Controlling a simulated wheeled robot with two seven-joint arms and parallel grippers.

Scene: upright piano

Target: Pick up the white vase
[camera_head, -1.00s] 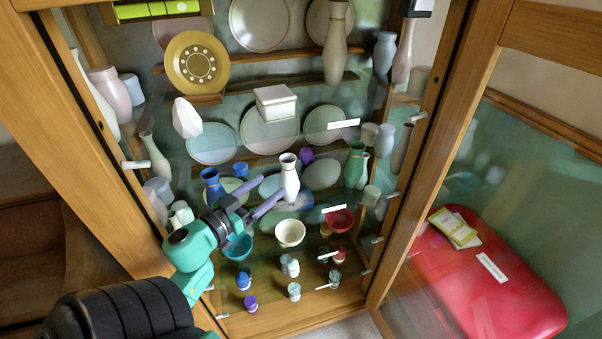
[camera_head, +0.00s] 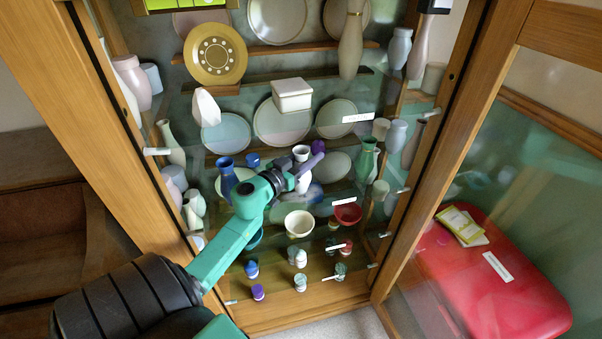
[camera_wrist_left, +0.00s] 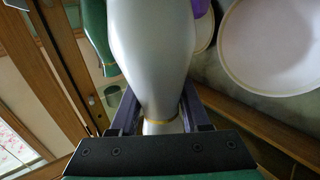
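The white vase (camera_head: 301,153) stands upright on a glass shelf in the cabinet, with its middle partly hidden by my left gripper (camera_head: 303,169). In the left wrist view the pale, glossy vase (camera_wrist_left: 153,50) fills the middle, with a gold band near its narrow end. The fingers of my left gripper (camera_wrist_left: 160,112) lie on either side of it. Gaps show between the fingers and the narrow part, so the gripper looks open around the vase. The fingertips are hidden behind its wide body. My right gripper is not in view.
A blue vase (camera_head: 227,176) stands left of the white vase and a green vase (camera_head: 367,160) right. A purple object (camera_head: 318,147) is close behind. A cream bowl (camera_head: 299,224) and a red bowl (camera_head: 348,214) are in front. Wooden door frames (camera_head: 440,150) flank the opening.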

